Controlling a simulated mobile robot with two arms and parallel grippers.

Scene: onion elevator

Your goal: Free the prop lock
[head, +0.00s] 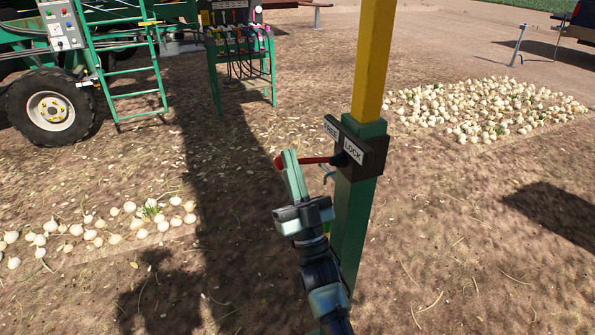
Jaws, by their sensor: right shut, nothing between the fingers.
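The prop is an upright post with a green lower sleeve (352,230) and a yellow upper part (377,50). A dark plate (376,150) on it carries labels reading FREE, partly legible, and LOCK. A red lever (318,160) extends left from a black pivot at the plate, roughly level, on the FREE side. Its red knob shows just left of my fingers. My right gripper (290,160) is shut and empty, its green fingers crossing in front of the lever near the knob. I cannot tell whether they touch it. My left gripper is out of view.
A green machine with a wheel (50,107), ladder (128,70) and control box (62,28) stands back left. A green stand with several levers (240,55) is behind. Onions lie at left (95,228) and right (485,108). Bare soil surrounds the post.

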